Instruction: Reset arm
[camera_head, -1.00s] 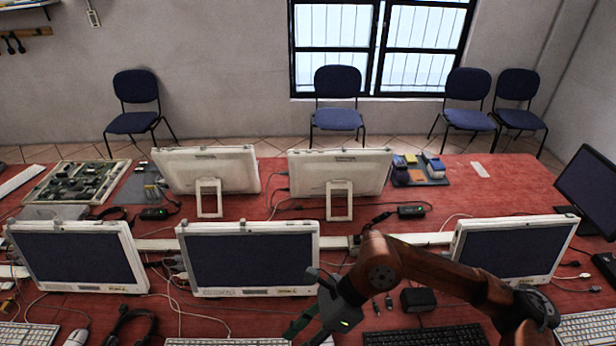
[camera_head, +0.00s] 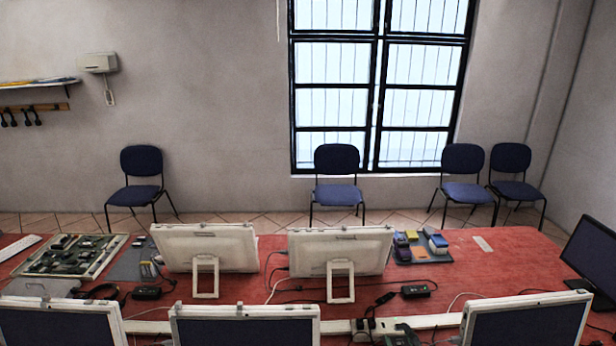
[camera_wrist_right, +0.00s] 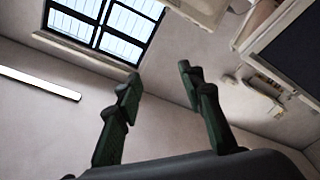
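My right gripper shows only as a small dark green part at the bottom edge of the head view (camera_head: 402,337), in front of the white strip between two front monitors. In the right wrist view my right gripper (camera_wrist_right: 160,82) has its two dark green fingers spread apart, with nothing between them. Behind them are the wall and the window (camera_wrist_right: 105,25). My left gripper is in neither view.
The red table (camera_head: 485,275) holds white monitors, including a front one (camera_head: 245,325) and a back one (camera_head: 340,252). A circuit-board tray (camera_head: 127,240) lies at the left. Cables and adapters (camera_head: 415,291) lie between the rows. Blue chairs (camera_head: 338,160) stand by the wall.

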